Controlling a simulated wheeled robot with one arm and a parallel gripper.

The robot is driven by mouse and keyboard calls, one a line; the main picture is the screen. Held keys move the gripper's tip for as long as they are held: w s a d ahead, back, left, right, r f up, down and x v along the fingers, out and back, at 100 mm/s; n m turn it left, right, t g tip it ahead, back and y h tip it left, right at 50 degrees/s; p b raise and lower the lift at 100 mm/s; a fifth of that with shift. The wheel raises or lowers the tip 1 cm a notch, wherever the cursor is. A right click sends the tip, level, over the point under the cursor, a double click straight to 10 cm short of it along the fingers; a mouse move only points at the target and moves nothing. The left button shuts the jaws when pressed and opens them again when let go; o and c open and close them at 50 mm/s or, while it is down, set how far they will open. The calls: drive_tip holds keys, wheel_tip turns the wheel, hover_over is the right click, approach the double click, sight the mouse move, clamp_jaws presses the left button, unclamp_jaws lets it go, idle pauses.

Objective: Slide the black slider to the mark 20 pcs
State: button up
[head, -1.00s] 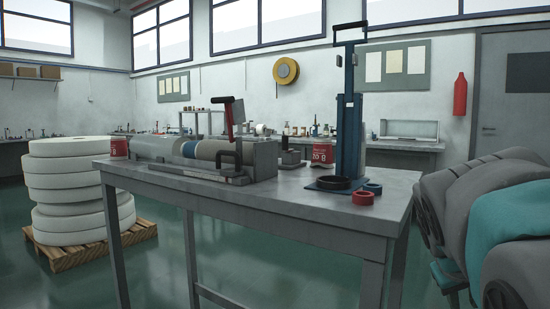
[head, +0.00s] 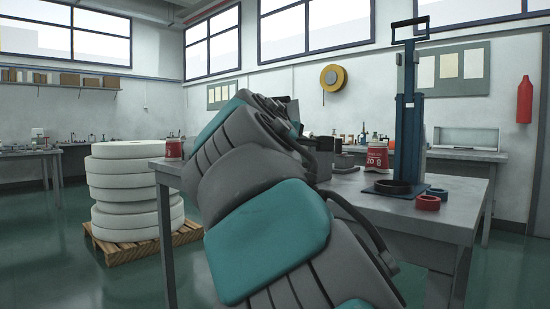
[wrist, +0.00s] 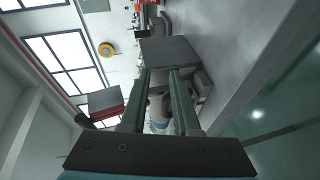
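The bench (head: 345,190) carries the cup-forming machine, but my own arm hides most of it in the head view. The black slider and the 20 pcs mark cannot be made out in either view now. In the wrist view my gripper (wrist: 159,75) is open, its two green-grey fingers apart. The machine's pale cylinder (wrist: 157,108) shows through the gap between them. A grey block (wrist: 168,52) of the machine lies just beyond the fingertips; I cannot tell whether they touch it. A grey plate with a red part (wrist: 104,108) stands left of the fingers.
A tall blue press (head: 408,120) stands on the bench's right end, with a black ring (head: 393,188) and red rings (head: 428,203) at its foot. Red cups (head: 376,158) stand nearby and at the left end (head: 173,148). White rolls (head: 135,190) are stacked on a pallet at left.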

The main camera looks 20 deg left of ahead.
drive_tip(key=s+a+n+y, duration=0.2)
drive_tip(key=a, duration=0.5)
drive_tip(key=shift+h, duration=0.3)
drive_tip(key=shift+d+x, duration=0.15)
drive_tip(key=shift+x, duration=1.65)
drive_tip(key=shift+d+x, duration=0.1)
drive_tip(key=shift+x, duration=1.75)
clamp_jaws()
